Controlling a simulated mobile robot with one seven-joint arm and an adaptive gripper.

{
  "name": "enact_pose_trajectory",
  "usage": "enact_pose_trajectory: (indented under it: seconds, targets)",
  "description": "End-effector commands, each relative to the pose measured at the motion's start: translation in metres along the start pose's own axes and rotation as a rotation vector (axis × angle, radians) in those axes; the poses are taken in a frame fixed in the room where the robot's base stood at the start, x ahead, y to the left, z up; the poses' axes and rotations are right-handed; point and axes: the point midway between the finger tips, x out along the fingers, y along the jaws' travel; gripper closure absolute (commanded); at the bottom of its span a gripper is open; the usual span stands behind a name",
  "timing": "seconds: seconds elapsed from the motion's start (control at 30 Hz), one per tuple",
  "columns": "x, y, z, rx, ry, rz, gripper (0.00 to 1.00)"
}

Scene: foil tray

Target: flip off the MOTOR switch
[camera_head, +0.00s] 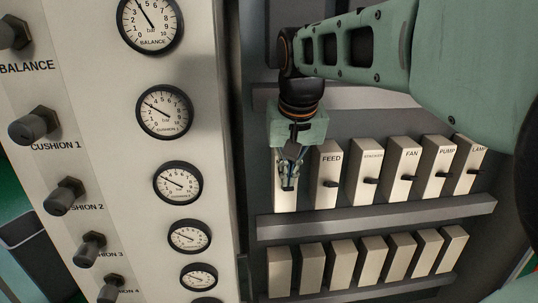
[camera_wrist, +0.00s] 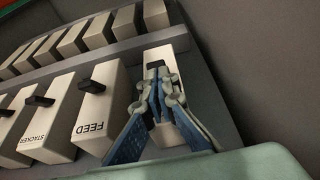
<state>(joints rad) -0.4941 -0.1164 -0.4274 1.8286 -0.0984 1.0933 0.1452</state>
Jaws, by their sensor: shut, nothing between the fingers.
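The leftmost switch box (camera_head: 285,204) in the upper row is a pale upright block beside FEED. My gripper covers its label, so the MOTOR name cannot be read. My gripper (camera_head: 289,184) is in front of this box with its fingers together and empty. In the wrist view, my gripper (camera_wrist: 158,83) has its fingertips over the face of the same box (camera_wrist: 173,45), at its short dark lever (camera_wrist: 155,64). Whether the fingertips touch the lever, and which way it is tilted, I cannot tell.
The FEED switch (camera_head: 327,160) stands close beside it, followed by the STACKER, FAN, PUMP and LAMP boxes, each with a dark lever. A grey ledge (camera_head: 375,218) runs below, above a second row of pale boxes (camera_head: 312,268). A gauge panel (camera_head: 222,120) stands at the left.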

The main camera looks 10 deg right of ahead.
Motion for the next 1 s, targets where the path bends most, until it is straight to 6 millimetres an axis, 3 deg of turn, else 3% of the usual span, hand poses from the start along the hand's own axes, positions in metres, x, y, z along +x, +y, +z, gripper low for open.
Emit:
enact_pose_trajectory:
  seconds: [0.37,1.0]
  targets:
    - [0.005,-0.001,0.007,0.001,0.112,-0.006,1.0]
    - [0.021,0.0,0.028,0.002,0.467,-0.003,1.0]
